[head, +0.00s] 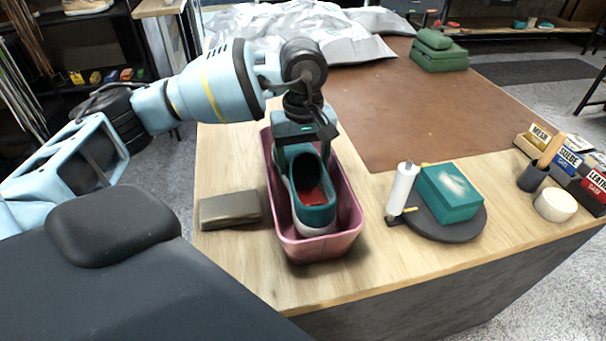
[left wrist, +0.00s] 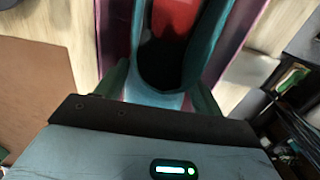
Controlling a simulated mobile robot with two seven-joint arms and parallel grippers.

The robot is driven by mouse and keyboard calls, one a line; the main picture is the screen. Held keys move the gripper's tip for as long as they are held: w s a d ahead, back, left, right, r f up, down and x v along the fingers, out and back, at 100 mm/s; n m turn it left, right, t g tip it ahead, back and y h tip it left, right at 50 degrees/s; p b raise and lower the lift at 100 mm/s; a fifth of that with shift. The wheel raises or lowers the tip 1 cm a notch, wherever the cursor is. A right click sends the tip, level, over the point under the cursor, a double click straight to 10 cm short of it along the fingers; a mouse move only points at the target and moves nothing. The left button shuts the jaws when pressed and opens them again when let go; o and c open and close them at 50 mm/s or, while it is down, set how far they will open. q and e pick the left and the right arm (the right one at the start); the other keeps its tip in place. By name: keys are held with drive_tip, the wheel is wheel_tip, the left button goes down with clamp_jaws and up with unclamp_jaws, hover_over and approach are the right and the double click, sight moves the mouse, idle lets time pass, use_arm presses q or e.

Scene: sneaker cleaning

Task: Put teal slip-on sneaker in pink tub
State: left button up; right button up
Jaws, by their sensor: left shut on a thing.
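The teal slip-on sneaker (head: 314,214) has a pale sole and a red insole. It is inside the outline of the pink tub (head: 344,236), toe toward the front; I cannot tell whether it touches the bottom. My left gripper (head: 302,150) is above the back of the tub, shut on the sneaker's heel end. In the left wrist view the sneaker (left wrist: 160,95) sits between the two fingers (left wrist: 160,88), with the pink tub wall (left wrist: 112,45) beside it. My right gripper is not in view.
A grey-brown block (head: 230,210) lies left of the tub. To the right are a white roller (head: 402,188) and a teal box (head: 450,192) on a dark round stand (head: 447,226). Labelled boxes (head: 570,160) stand at the right edge. The brown mat (head: 440,110) is mostly clear.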

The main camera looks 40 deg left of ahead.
sight(303, 177)
use_arm(q)
drive_tip(key=shift+f, duration=2)
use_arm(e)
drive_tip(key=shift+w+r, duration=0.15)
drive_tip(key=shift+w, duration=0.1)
use_arm(q)
drive_tip(key=o, duration=0.9)
drive_tip(key=shift+f, duration=0.15)
drive_tip(key=shift+r, duration=0.25)
wheel_tip(303, 177, up, 12)
drive_tip(key=shift+f, duration=0.1)
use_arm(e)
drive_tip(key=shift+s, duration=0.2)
use_arm(q)
drive_tip(key=shift+f, duration=0.1)
